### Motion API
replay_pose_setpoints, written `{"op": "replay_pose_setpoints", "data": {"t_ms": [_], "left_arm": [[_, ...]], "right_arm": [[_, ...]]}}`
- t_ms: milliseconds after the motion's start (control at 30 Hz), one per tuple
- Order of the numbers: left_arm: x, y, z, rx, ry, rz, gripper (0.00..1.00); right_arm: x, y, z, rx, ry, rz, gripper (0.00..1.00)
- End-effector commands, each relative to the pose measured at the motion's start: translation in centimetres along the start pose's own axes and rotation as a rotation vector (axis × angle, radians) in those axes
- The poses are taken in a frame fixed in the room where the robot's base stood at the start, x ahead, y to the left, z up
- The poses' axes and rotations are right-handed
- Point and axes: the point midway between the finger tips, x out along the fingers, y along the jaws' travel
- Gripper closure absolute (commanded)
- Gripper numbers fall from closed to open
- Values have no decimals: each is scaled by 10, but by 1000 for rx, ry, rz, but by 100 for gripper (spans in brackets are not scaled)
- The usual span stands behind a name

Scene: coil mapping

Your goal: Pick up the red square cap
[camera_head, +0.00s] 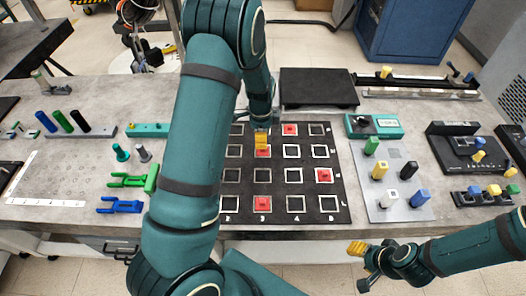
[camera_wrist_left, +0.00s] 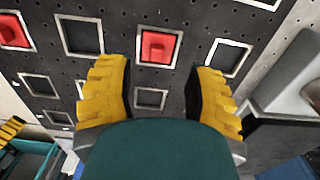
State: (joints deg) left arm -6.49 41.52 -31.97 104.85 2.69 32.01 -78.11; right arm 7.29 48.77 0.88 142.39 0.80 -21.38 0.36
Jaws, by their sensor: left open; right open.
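Several red square caps lie in white-framed squares of a black perforated board (camera_head: 338,206). One red cap (camera_head: 263,153) is right by my left gripper (camera_head: 261,140), which partly covers it in the head view. Others are at the back (camera_head: 290,129), right (camera_head: 324,175) and front (camera_head: 263,203). In the left wrist view, the open yellow fingers of my left gripper (camera_wrist_left: 160,75) are apart and empty. A red cap (camera_wrist_left: 158,47) shows between and beyond their tips; another (camera_wrist_left: 12,30) is at the left edge. My right gripper (camera_head: 358,250) is open beyond the table's front edge.
Right of the board stands a grey plate (camera_head: 392,207) with several coloured pegs, and a green device (camera_head: 374,126). A black slab (camera_head: 318,87) lies behind. Green (camera_head: 130,181) and blue (camera_head: 121,205) fork-shaped pieces lie to the left. My left arm hides the board's left side.

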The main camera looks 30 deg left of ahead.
Motion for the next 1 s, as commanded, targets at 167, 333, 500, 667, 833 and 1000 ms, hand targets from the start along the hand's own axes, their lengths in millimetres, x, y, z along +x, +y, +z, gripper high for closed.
{"op": "replay_pose_setpoints", "data": {"t_ms": [167, 333, 500, 667, 833, 1000], "left_arm": [[10, 0, 0, 0, 0, 1, 47], [34, 3, 2, 0, -2, 3, 47], [55, 2, 2, 0, -1, 1, 47], [60, 2, 2, -1, 1, 0, 47], [59, 2, 2, -1, 1, 0, 45], [59, 2, 2, 0, 1, 0, 96]], "right_arm": [[1, 0, 1, -1, -2, 0, 53], [4, 1, 2, -1, -4, -1, 53], [6, 2, 3, -2, -6, -1, 53], [6, 2, 4, -2, -7, -1, 53], [6, 2, 4, -2, -7, -1, 53], [6, 2, 3, -2, -7, -1, 53]]}}
